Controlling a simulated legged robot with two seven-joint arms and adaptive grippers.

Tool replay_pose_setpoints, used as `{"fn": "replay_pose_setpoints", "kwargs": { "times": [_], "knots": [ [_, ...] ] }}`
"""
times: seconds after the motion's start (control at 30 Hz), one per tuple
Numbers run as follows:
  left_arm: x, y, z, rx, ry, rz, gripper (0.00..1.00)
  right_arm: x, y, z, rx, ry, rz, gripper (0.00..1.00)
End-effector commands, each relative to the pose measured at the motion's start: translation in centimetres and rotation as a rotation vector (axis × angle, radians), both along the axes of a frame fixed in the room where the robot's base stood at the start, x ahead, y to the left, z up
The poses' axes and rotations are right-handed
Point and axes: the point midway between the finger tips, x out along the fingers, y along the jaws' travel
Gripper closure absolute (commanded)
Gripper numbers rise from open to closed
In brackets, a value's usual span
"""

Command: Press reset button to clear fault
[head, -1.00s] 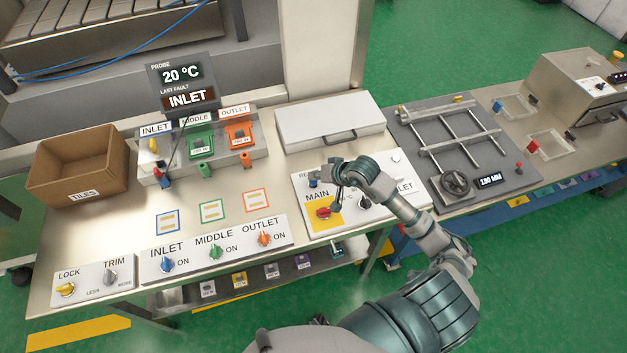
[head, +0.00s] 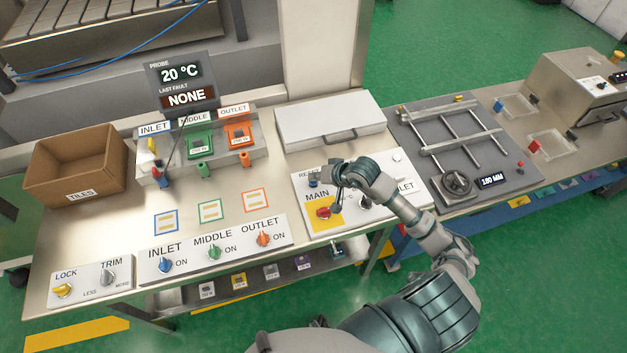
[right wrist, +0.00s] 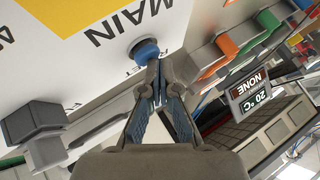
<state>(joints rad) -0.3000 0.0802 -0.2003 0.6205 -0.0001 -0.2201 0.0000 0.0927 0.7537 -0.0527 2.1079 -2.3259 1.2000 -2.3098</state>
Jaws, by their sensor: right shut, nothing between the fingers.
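The blue reset button (right wrist: 146,50) sits on the white control panel (head: 320,225); in the head view the button (head: 313,182) shows just left of my right gripper (head: 327,186). In the right wrist view my right gripper (right wrist: 157,72) is shut and empty, its fingertips right at the button; I cannot tell whether they still touch it. The fault display (head: 187,98) reads NONE, and the probe display above it reads 20 °C. The red MAIN switch (head: 323,213) on its yellow plate is below the button. My left gripper is not in view.
The INLET, MIDDLE and OUTLET switch panel (head: 213,246) lies to the left on the bench. A white lidded box (head: 330,121) stands behind the control panel. A cardboard tiles box (head: 79,170) is at the far left. The clamp frame plate (head: 440,150) is at right.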

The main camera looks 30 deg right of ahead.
Motion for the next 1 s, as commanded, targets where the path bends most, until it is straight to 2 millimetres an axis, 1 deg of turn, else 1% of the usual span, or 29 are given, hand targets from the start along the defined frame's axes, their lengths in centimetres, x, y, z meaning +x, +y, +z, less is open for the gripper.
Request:
{"fn": "replay_pose_setpoints", "kwargs": {
  "times": [0.13, 0.47, 0.8, 1.0],
  "knots": [
    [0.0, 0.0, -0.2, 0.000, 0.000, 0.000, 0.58, 0.0, 0.0, -0.3, 0.000, 0.002, 0.001, 1.00],
    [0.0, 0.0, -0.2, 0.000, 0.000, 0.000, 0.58, 0.0, 0.0, -0.2, 0.001, 0.003, 0.000, 1.00],
    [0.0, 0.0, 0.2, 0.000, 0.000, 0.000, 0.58, 0.0, 0.0, 1.5, -0.001, 0.002, 0.001, 1.00],
    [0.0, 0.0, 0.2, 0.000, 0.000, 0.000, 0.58, 0.0, 0.0, 1.7, 0.001, 0.002, 0.000, 1.00]
  ]
}}
